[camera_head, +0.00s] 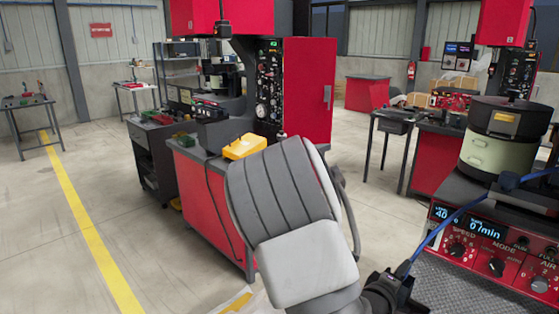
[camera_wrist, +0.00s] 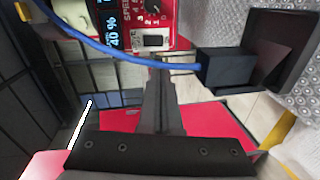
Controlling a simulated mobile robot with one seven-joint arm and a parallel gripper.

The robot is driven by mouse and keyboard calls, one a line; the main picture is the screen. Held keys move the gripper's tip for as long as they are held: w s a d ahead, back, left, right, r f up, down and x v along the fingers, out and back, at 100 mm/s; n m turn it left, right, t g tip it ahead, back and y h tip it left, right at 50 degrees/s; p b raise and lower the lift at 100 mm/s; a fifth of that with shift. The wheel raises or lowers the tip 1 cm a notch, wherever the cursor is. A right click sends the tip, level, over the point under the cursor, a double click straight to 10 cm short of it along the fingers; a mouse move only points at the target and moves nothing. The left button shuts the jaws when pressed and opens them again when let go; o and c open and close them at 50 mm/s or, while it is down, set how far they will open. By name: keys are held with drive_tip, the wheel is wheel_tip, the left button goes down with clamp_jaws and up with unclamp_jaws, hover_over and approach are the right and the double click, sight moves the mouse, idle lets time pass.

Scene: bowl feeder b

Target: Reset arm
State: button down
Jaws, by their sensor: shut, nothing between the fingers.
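My gripper (camera_wrist: 160,95) shows in the wrist view, its dark fingers together and empty, rising from a black crossbar. The fingertips appear close to a blue hose (camera_wrist: 105,50), which runs to a black block (camera_wrist: 224,69); I cannot tell whether they touch. In the head view my grey and white arm fills the lower middle. A dark part (camera_head: 390,290) sits at its lower right, at the end of the blue hose; I cannot tell whether it belongs to my gripper.
A red control box (camera_head: 490,250) with blue displays stands at the right, below a bowl feeder (camera_head: 497,150). A red cabinet (camera_head: 308,90) and a yellow case (camera_head: 244,146) on a workbench stand behind my arm. Open floor (camera_head: 40,230) lies at the left.

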drive_tip(key=s+a+r+m+g+y+p, duration=0.1)
drive_tip(key=a+r+m+y, duration=0.2)
drive_tip(key=a+y, duration=0.4)
drive_tip(key=s+a+r+m+g+y+p, duration=0.1)
drive_tip(key=a+r+m+y, duration=0.2)
drive_tip(key=a, duration=0.5)
drive_tip(key=s+a+r+g+y+p, duration=0.1)
drive_tip(key=s+r, duration=0.4)
drive_tip(key=s, duration=0.4)
drive_tip(key=s+a+r+m+g+y+p, duration=0.1)
drive_tip(key=s+a+r+g, duration=0.1)
drive_tip(key=s+r, duration=0.4)
drive_tip(key=s, duration=0.3)
drive_tip(key=shift+s+r+g+p, duration=0.2)
drive_tip(key=shift+r+g+p, duration=0.05)
drive_tip(key=shift+g+p, duration=0.05)
